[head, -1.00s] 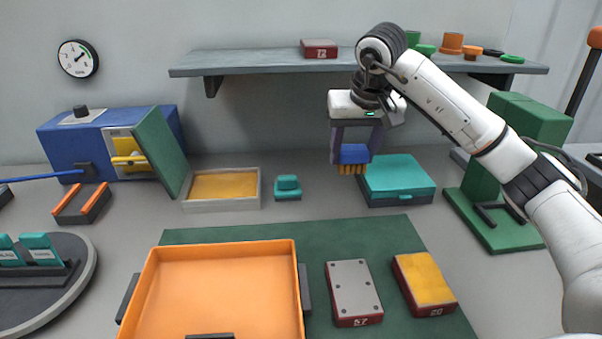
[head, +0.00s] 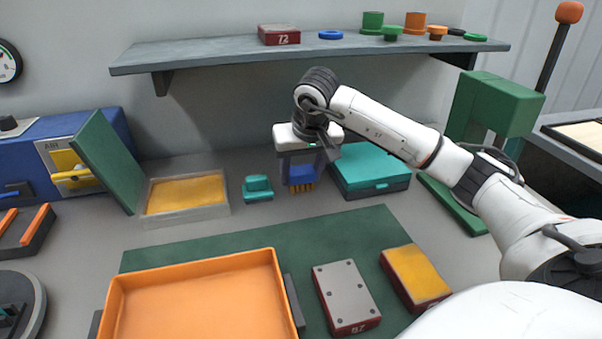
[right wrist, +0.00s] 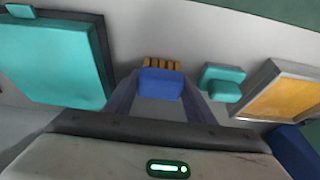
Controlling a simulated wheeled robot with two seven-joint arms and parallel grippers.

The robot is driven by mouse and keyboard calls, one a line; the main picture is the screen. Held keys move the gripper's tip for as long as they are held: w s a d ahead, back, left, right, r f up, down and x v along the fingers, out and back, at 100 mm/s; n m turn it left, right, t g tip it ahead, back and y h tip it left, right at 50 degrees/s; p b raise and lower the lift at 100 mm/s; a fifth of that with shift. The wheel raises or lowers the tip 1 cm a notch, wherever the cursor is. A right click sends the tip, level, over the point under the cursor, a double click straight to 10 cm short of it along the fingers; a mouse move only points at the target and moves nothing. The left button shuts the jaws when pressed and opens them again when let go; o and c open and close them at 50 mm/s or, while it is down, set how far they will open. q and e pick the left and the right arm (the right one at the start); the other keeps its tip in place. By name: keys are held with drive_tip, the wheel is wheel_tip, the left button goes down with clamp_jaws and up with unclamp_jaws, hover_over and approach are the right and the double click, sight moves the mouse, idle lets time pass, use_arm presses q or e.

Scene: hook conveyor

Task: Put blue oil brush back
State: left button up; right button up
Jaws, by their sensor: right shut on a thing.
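The blue oil brush (head: 301,176) has a blue body and orange-tan bristles that point down. My right gripper (head: 301,172) is shut on it, between the small teal block and the teal case, near the back of the table. In the right wrist view the brush (right wrist: 160,84) sits between the two fingers (right wrist: 160,92), bristles at its far side. I cannot tell whether the bristles touch the table. My left gripper is not in view.
A teal case (head: 372,168) stands right of the brush, a teal block (head: 257,189) left. A tray with a yellow pad (head: 222,210) is further left. A shelf (head: 200,55) hangs above. An orange tray (head: 130,297) and red blocks (head: 352,322) lie in front.

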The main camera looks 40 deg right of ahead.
drive_tip(key=shift+f, duration=0.15)
drive_tip(key=o, duration=1)
drive_tip(key=shift+a+r, duration=0.1)
drive_tip(key=shift+r, duration=0.5)
drive_tip(key=v, duration=1.1)
drive_tip(key=shift+s+p, duration=0.2)
drive_tip(key=shift+p, duration=0.15)
